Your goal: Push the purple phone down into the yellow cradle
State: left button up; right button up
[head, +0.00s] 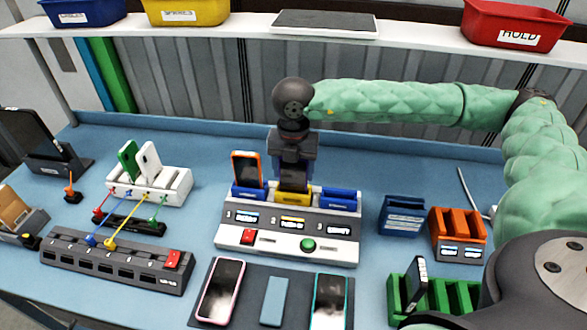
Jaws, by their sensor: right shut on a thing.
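My right gripper (293,172) points straight down over the yellow cradle (293,198), the middle one on the grey and white dock. It is shut on a dark phone-shaped thing (292,183), most likely the purple phone, which stands upright at the cradle's opening. The gripper hides most of it; its purple colour does not show clearly, and I cannot tell how deep it sits. My left gripper is not in view.
An orange-edged phone (247,168) stands in the left blue cradle; the right blue cradle (341,199) looks empty. Phones lie on a dark mat (250,312) in front. A white charging block (175,186) stands left, an orange rack (458,228) right.

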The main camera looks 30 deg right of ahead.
jog(key=shift+f+b, duration=0.35)
dwell(0.4)
dwell(0.3)
jog(key=o, duration=1.3)
jog(key=shift+r, duration=0.1)
jog(key=shift+r+p, duration=0.7)
jog(key=shift+r, duration=2.75)
